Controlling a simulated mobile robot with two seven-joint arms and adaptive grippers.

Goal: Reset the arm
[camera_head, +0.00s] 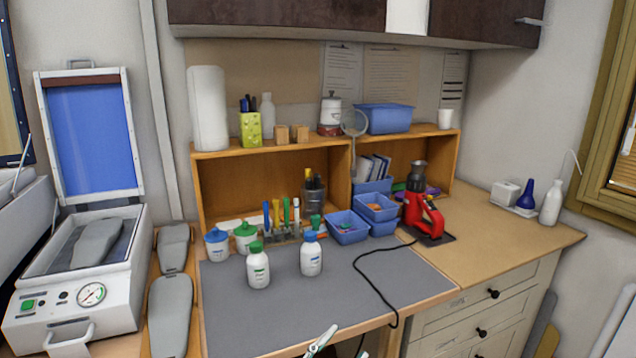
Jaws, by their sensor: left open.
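My left gripper (345,342) shows only in part at the bottom edge, just in front of the workbench's front edge. It is open, and I see nothing between its fingers. The rest of its arm is cut off by the frame. My right gripper is not in view. The forming press (125,312) stands at the left with its blue-lined lid (92,140) raised. A grey insole-shaped piece (97,243) lies inside it. Two more grey pieces, one small (174,247) and one large (170,315), lie beside the press.
A grey mat (330,300) covers the bench front. A green-capped bottle (258,265) and a blue-capped bottle (311,254) stand on it. A red tool (424,215) stands to the right with a black cable (362,275) across the mat. Blue bins (347,228) sit behind.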

